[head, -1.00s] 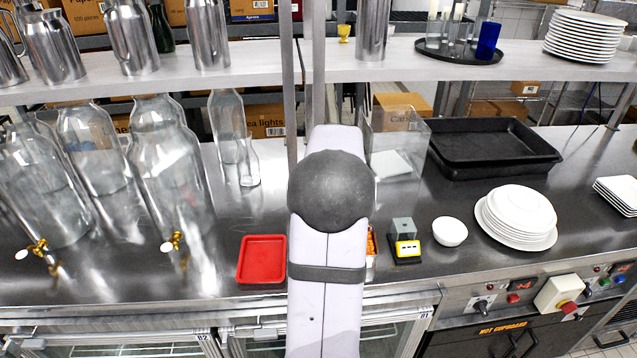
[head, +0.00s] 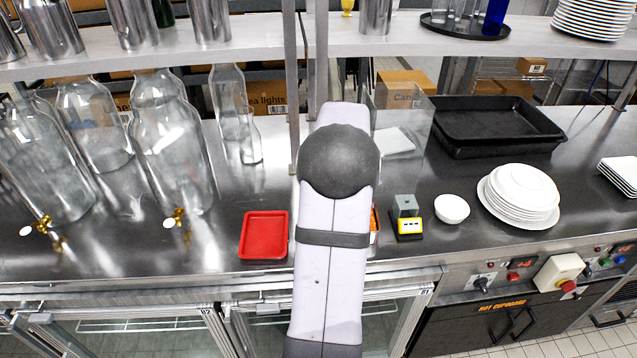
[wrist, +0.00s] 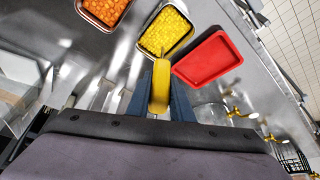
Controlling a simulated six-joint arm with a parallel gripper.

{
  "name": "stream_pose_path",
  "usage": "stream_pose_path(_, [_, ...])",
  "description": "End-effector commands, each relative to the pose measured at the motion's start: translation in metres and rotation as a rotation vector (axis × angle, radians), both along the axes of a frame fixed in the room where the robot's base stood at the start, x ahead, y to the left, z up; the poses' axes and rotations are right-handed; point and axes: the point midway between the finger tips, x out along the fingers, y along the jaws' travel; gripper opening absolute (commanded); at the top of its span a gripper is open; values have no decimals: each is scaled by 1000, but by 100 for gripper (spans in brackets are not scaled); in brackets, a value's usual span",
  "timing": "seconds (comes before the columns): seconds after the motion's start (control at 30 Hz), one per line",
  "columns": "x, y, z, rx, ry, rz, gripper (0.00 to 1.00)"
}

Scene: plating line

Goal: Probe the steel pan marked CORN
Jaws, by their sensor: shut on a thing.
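My gripper (wrist: 161,98) is shut on a yellow-handled probe (wrist: 160,80) in the wrist view. Its thin metal shaft points at the near edge of a steel pan of yellow corn (wrist: 168,30). I cannot tell whether the tip touches the corn or is above it. No marking is readable on the pan. A second steel pan of orange pieces (wrist: 104,10) is to its left. In the head view my arm hides the gripper, the probe and the corn pan; only a sliver of orange (head: 375,224) shows.
A red tray (head: 264,236) lies beside the corn pan. A black and yellow stand with a grey block (head: 407,226), a white bowl (head: 452,209) and stacked plates (head: 519,196) are right of my arm. Glass dispensers (head: 170,150) stand left. A shelf (head: 240,38) crosses behind.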

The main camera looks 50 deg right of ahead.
Motion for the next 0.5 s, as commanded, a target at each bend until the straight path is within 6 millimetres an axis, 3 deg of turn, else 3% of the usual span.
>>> stream_pose_path(0.5, [0,0,-37,2,1,-1,0])
